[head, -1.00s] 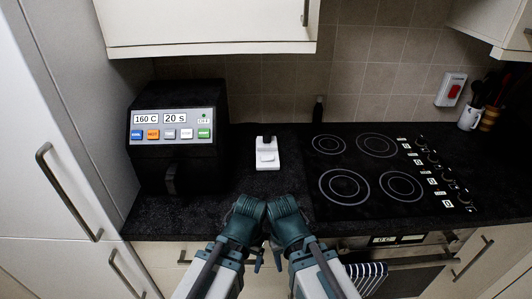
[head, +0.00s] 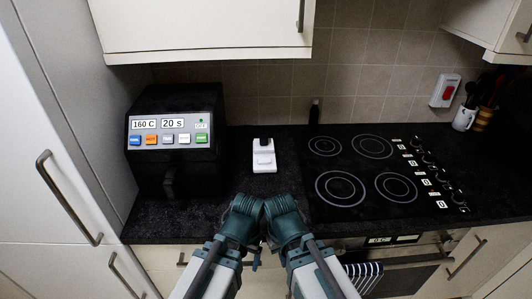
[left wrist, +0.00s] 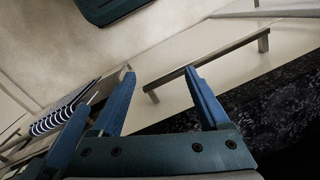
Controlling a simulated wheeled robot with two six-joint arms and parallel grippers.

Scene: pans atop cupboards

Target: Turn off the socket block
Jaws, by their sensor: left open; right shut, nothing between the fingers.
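A small white block (head: 264,156) with a dark part at its top lies on the black worktop (head: 240,200), left of the hob, in the head view; it may be the socket block. A white wall plate with a red switch (head: 446,91) is on the tiles at the right. My left gripper (head: 256,260) hangs in front of the worktop, below the block in the head view. In the left wrist view its blue fingers (left wrist: 160,72) are apart with nothing between them. My right gripper (head: 285,215) is beside it, shut and empty; its fingertips are mostly hidden.
A black cooker with a display panel (head: 170,131) stands left of the white block. The hob (head: 365,175) is at the right. Utensils stand in a white mug (head: 464,119). Wall cupboards (head: 200,28) hang above. A cupboard handle (left wrist: 205,63) is near my left fingers.

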